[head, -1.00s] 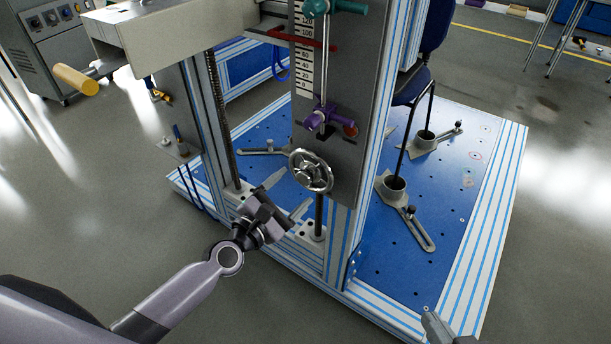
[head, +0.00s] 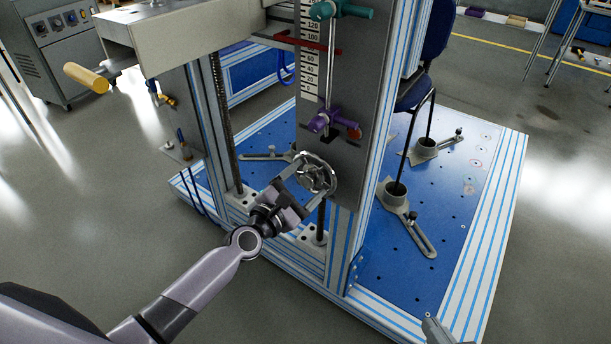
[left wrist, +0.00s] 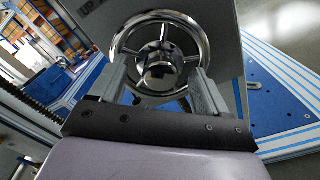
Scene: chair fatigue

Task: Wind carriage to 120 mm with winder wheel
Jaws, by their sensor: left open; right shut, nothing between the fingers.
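The chrome spoked winder wheel (head: 316,174) is on the lower front of a grey upright plate (head: 342,185). It fills the upper middle of the left wrist view (left wrist: 160,50). My left gripper (head: 304,185) is open at the wheel, its fingers (left wrist: 160,75) on either side of the hub at the near rim; contact is unclear. A white scale (head: 311,65) stands above the wheel, its visible marks reaching 120. A red bar (head: 292,41) crosses it around 80 to 100; the exact reading is unclear. My right gripper (head: 437,328) shows only its tip at the bottom edge, shut.
A purple clamp (head: 322,122) and a teal clamp (head: 340,11) sit on the plate above the wheel. A yellow-handled part (head: 86,77) juts out at upper left. The blue base plate (head: 455,215) holds chair-leg cups.

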